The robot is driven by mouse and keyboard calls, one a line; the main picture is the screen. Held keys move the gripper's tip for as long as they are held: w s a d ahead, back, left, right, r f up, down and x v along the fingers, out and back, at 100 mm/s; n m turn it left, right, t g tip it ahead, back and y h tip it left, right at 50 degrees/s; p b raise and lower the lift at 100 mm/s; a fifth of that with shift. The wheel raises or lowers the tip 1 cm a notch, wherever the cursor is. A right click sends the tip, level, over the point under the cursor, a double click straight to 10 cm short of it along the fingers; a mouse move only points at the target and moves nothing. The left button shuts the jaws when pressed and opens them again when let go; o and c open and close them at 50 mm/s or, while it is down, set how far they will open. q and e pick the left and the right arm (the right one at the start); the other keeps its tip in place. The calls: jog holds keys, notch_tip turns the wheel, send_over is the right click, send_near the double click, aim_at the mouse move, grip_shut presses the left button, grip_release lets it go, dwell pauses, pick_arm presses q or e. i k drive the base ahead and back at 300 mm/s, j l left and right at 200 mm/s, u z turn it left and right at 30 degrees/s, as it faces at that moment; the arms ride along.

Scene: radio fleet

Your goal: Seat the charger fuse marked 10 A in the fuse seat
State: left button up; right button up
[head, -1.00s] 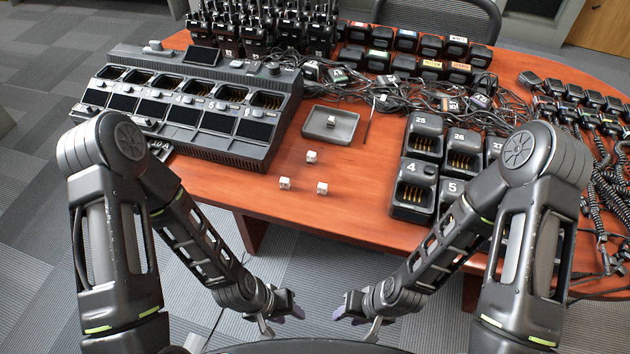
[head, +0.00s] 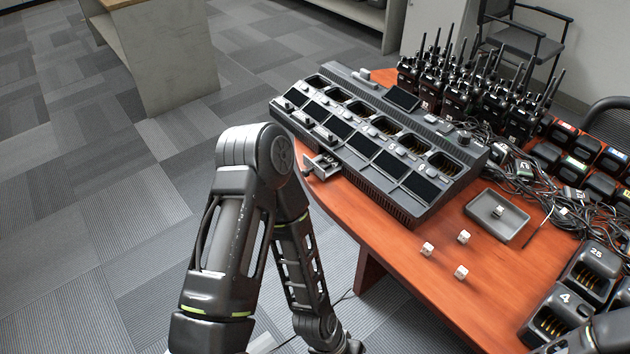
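Several small white blocks that look like fuses are in view. Three lie loose on the wooden table: one upper right (head: 463,237), one left (head: 427,249) and one lower right (head: 461,272). Another white block (head: 498,211) sits in a shallow grey tray. Their markings are too small to read. A small grey fixture (head: 322,167), possibly the fuse seat, stands at the table's left edge beside the charger (head: 400,200); I cannot see whether it holds anything. My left arm reaches down in front of the table, its gripper below the frame. My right gripper is out of view.
The long multi-bay charger has empty bays and dark screens. Upright radios (head: 470,85) crowd behind it. Tangled black cables (head: 565,200) lie right of the tray (head: 480,207). Single chargers (head: 590,272) stand at lower right. Table space around the loose blocks is clear.

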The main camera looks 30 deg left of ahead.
aim_at(324, 165)
jog(key=u, duration=1)
jog(key=z, duration=1.25)
jog(key=j+z, duration=0.1)
jog(key=j, duration=0.4)
jog(key=k+j+z, duration=0.1)
jog(key=j, duration=0.4)
jog(key=j+z, duration=0.1)
jog(key=j, duration=0.4)
jog(key=k+j, duration=0.15)
jog(key=j, duration=0.35)
jog(key=k+j+z, duration=0.15)
jog(key=j, duration=0.35)
jog(key=i, duration=0.05)
